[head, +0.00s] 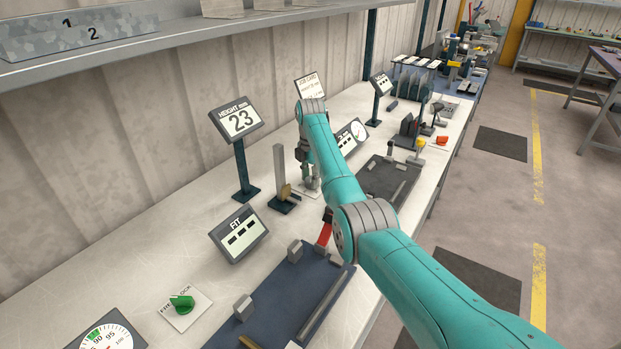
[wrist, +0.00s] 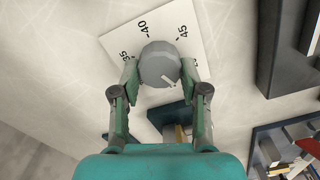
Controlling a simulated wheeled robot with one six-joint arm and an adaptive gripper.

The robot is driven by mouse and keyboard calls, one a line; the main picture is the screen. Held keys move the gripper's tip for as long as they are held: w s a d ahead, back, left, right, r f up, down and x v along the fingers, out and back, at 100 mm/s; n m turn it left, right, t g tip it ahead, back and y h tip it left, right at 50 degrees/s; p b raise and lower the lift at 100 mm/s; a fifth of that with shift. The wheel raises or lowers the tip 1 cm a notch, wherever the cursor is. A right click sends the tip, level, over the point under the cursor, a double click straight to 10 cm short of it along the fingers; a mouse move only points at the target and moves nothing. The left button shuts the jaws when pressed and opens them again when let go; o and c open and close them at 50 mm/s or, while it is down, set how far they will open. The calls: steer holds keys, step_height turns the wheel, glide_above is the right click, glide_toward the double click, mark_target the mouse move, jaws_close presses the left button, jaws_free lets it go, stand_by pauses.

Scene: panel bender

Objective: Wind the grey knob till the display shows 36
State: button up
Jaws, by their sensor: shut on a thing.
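The grey knob (wrist: 160,63) is round and sits on a white scale plate (wrist: 188,22) marked 35, 40 and 45 in the wrist view. A short pale line on the knob points toward the lower right. My gripper (wrist: 159,76) is shut on the knob, one finger on each side. In the head view my gripper (head: 311,184) is low over the bench and hides most of the knob. The HEIGHT mm display (head: 238,121) reads 23. It stands on a dark post to the left of my gripper.
A post gauge with a brass part (head: 285,190) stands close left of my gripper. A FIT display (head: 239,234) showing dashes and a green knob (head: 181,304) are nearer. A tilted dial display (head: 350,137) stands behind my arm.

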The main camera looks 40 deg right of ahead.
steer(key=m, duration=0.4)
steer(key=shift+m, duration=0.3)
steer(key=m, duration=0.3)
steer(key=shift+w+m, duration=0.1)
steer(key=shift+m, duration=0.3)
steer(key=m, duration=0.7)
steer(key=shift+w+d, duration=0.1)
steer(key=shift+d, duration=0.1)
steer(key=m, duration=0.3)
steer(key=shift+m, duration=0.4)
steer(key=m, duration=0.4)
steer(key=shift+d, duration=0.1)
steer(key=m, duration=0.4)
steer(key=shift+d+m, duration=0.1)
steer(key=shift+m, duration=1.7)
